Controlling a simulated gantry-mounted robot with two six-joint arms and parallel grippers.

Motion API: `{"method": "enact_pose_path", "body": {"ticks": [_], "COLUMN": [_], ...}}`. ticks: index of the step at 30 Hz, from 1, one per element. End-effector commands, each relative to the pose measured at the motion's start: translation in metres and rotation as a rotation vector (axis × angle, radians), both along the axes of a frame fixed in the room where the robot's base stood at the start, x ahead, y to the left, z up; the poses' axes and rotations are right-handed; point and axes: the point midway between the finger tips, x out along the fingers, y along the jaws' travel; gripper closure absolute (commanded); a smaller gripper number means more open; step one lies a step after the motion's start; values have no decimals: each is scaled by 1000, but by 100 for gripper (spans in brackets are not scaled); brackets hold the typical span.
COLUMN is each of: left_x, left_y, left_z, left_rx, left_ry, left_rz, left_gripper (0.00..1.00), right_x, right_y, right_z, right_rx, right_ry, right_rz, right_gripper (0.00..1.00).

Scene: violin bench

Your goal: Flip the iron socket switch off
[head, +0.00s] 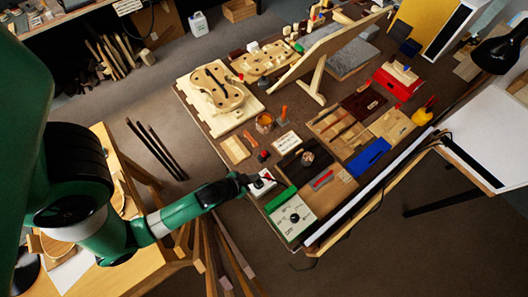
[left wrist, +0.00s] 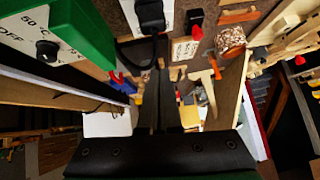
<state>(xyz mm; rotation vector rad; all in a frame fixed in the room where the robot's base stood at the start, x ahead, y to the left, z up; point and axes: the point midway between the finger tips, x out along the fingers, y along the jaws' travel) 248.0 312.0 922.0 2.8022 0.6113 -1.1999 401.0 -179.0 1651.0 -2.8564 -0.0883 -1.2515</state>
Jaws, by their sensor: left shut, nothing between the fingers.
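The iron socket is a small white box (head: 263,184) on the near left edge of the bench. In the left wrist view a black plug (left wrist: 150,14) with a cable sits at the socket, at the top. I cannot make out the switch or its position. My left gripper (head: 248,180) is shut and empty, with its tips right beside the socket's left side; I cannot tell whether they touch it. In the left wrist view its dark fingers (left wrist: 162,68) point up the picture, just below the plug. My right gripper is not in view.
A green box with a white dial panel (head: 293,215) stands right of the socket; its dial (left wrist: 47,50) shows in the left wrist view. A small black and red item (head: 263,156), a white card (head: 287,141) and a jar (head: 264,122) stand behind the socket.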

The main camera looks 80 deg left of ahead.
Motion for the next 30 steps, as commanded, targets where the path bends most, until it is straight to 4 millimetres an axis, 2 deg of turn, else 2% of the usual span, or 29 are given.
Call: {"method": "enact_pose_path", "body": {"ticks": [1, 10, 15, 20, 30], "left_x": [7, 48, 46, 45, 45], "left_y": [4, 27, 29, 30, 30], "left_z": [-10, -56, -83, -92, -94], "left_rx": [-1, 0, -1, -1, -1], "left_ry": [-1, -1, 2, 0, 0], "left_rz": [3, 2, 1, 1, 1], "left_gripper": [100, 100, 100, 100, 100], "right_x": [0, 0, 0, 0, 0], "right_y": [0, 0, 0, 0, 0], "right_z": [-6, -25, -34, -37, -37], "right_rx": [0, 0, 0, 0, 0], "right_ry": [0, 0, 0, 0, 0], "right_rz": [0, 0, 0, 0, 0], "right_gripper": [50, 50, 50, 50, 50]}}
